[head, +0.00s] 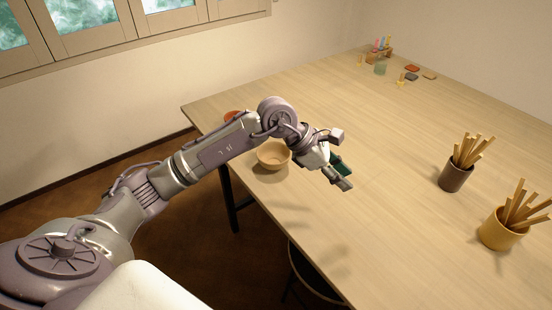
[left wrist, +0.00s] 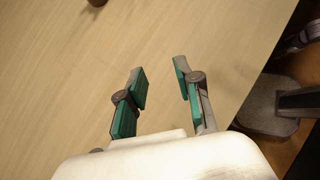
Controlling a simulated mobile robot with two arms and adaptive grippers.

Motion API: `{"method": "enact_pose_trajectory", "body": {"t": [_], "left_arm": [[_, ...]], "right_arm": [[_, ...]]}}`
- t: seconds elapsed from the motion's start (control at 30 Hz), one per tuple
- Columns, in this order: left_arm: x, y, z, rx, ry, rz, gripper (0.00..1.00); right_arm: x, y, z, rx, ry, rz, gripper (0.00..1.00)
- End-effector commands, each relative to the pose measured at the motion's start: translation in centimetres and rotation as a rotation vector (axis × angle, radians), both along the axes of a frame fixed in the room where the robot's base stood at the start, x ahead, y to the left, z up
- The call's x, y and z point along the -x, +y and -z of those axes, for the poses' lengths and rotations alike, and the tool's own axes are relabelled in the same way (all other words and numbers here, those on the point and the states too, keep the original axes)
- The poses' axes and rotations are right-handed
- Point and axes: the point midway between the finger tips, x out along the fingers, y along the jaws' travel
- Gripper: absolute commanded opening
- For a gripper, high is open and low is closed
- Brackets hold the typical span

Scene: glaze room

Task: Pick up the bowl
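A small tan bowl (head: 273,156) stands upright near the left front edge of the table in the head view, partly behind my left arm. My left gripper (head: 342,174) is above the table just to the right of the bowl and apart from it. In the left wrist view its two green-padded fingers (left wrist: 161,92) are spread, with only bare wood between them. The bowl does not show in the left wrist view. My right gripper is in neither view.
The wooden table (head: 330,112) is mostly clear in the middle. A brown cup (head: 455,177) and a yellow cup (head: 498,232) with wooden sticks stand at the right. A reddish item (head: 233,115) lies behind my arm. Small items and a glass (head: 380,68) stand at the far end.

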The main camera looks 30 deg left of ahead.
Motion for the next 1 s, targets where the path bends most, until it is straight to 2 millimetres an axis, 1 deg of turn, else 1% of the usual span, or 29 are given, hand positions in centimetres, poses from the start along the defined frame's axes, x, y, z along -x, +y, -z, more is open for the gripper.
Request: {"method": "enact_pose_trajectory", "body": {"t": [0.03, 0.07, 0.1, 0.2, 0.3, 0.4, 0.47, 0.7, 0.8, 0.9, 1.0], "left_arm": [[-1.1, 4.0, 0.1, -0.178, -0.01, -0.01, 0.34], [-1.6, 6.2, 0.2, -0.278, -0.006, -0.016, 0.34], [-1.9, 9.2, 0.1, -0.399, 0.007, -0.03, 0.34], [-2.2, 15.3, -0.9, -0.628, 0.049, -0.075, 0.34], [-2.0, 19.0, -2.0, -0.76, 0.087, -0.113, 0.34], [-1.8, 20.5, -2.2, -0.812, 0.11, -0.13, 0.34], [-1.9, 20.8, -1.6, -0.819, 0.115, -0.13, 0.34], [-2.8, 21.1, 2.8, -0.816, 0.116, -0.128, 0.34], [-3.2, 21.3, 4.4, -0.814, 0.114, -0.13, 0.34], [-3.4, 21.3, 5.4, -0.814, 0.113, -0.127, 0.34], [-3.6, 21.4, 5.9, -0.814, 0.111, -0.129, 0.34]], "right_arm": [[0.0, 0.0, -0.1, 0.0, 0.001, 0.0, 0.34], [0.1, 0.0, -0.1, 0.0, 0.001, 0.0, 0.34], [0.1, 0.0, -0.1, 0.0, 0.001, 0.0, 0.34], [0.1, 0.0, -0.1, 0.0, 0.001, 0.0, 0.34], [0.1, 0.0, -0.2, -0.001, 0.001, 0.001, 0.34], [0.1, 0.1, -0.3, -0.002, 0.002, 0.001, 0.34], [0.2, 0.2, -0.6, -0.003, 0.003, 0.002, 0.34], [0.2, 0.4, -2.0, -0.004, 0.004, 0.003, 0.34], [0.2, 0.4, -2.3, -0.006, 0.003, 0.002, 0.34], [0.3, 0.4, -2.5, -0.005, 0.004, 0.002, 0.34], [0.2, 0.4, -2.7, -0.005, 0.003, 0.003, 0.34]]}}
